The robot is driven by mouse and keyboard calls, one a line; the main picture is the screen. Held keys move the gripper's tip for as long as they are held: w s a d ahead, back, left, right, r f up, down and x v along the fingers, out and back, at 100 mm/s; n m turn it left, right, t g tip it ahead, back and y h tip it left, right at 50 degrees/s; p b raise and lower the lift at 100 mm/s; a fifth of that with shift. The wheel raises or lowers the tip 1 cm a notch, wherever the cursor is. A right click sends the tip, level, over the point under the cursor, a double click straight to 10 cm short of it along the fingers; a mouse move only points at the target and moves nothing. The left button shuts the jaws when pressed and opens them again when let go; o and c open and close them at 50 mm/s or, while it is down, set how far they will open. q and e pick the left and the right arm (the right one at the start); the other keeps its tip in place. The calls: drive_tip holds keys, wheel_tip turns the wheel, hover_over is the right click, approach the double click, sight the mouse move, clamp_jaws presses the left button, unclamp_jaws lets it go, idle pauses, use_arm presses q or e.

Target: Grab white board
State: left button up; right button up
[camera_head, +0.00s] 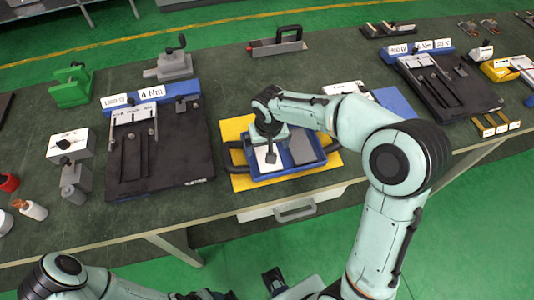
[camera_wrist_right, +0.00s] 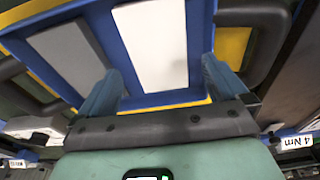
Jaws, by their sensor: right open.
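The white board (camera_head: 264,158) lies flat in the left part of a blue tray (camera_head: 289,174), beside a grey board (camera_head: 302,150). My right gripper (camera_head: 270,146) is above the white board in the head view and hides part of it. In the right wrist view the white board (camera_wrist_right: 152,45) shows between and beyond the two spread fingers of the right gripper (camera_wrist_right: 163,88), with a gap on both sides. The grey board (camera_wrist_right: 68,55) is at the left there. My left arm (camera_head: 110,286) is low at the bottom left; its jaws do not show clearly.
The tray, with dark side handles, sits on a yellow mat (camera_head: 236,130). A dark fixture with a "4 Nm" label (camera_head: 152,93) stands to the left, another fixture (camera_head: 440,85) to the right. A red-and-black-handled holder (camera_head: 277,45) is behind.

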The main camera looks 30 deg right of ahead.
drive_tip(key=f, duration=0.2)
drive_tip(key=shift+w+f, duration=0.25)
drive_tip(key=shift+f, duration=0.1)
drive_tip(key=c, duration=1.1)
drive_tip(key=shift+r, duration=0.1)
